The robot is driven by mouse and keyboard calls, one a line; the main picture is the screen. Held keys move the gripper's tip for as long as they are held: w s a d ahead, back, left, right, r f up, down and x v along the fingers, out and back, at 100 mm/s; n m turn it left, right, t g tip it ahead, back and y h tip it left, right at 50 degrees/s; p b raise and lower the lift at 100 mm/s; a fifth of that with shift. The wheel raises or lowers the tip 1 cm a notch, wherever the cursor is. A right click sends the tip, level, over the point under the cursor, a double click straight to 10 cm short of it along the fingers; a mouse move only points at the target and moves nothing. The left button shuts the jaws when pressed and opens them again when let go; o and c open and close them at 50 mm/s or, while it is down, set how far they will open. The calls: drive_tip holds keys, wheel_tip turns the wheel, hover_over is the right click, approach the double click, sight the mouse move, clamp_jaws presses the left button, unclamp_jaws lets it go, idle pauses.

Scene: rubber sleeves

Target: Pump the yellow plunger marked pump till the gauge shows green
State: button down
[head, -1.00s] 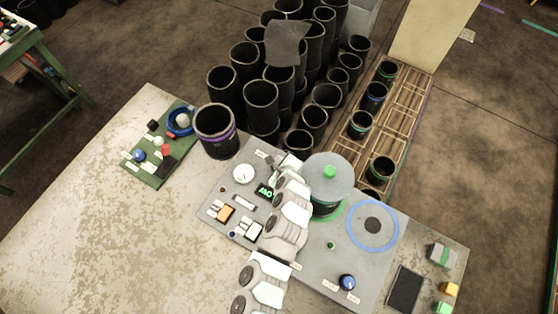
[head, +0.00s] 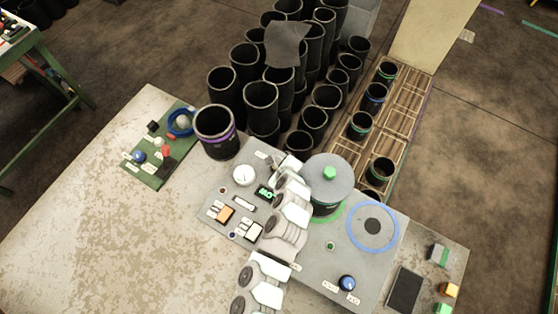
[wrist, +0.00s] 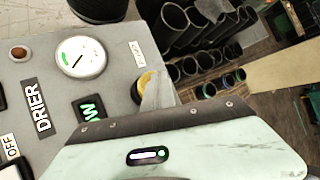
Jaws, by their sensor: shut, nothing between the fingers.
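The yellow plunger (wrist: 145,84) shows in the wrist view, right of the gauge and partly hidden behind my gripper's fingertip. In the head view my gripper hides it. My gripper (wrist: 158,92) is shut and empty, with its tip over or against the plunger; contact is not clear. In the head view my gripper (head: 277,161) is at the upper part of the grey panel. The round white gauge (wrist: 80,57) has a green arc at its left and a dark needle; its exact reading is hard to tell. The gauge also shows in the head view (head: 243,174).
The grey panel (head: 311,262) carries a green-lit display (head: 265,192), switches, a blue knob (head: 347,282) and a grey disc (head: 328,175) right beside my arm. A black sleeve (head: 216,133) stands near the panel's upper left. Several black sleeves crowd behind. The table's left front is clear.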

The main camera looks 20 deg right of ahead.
drive_tip(key=shift+r+p, duration=0.45)
drive_tip(key=shift+r, duration=0.5)
drive_tip(key=shift+r+p, duration=1.55)
drive_tip(key=shift+r, duration=0.95)
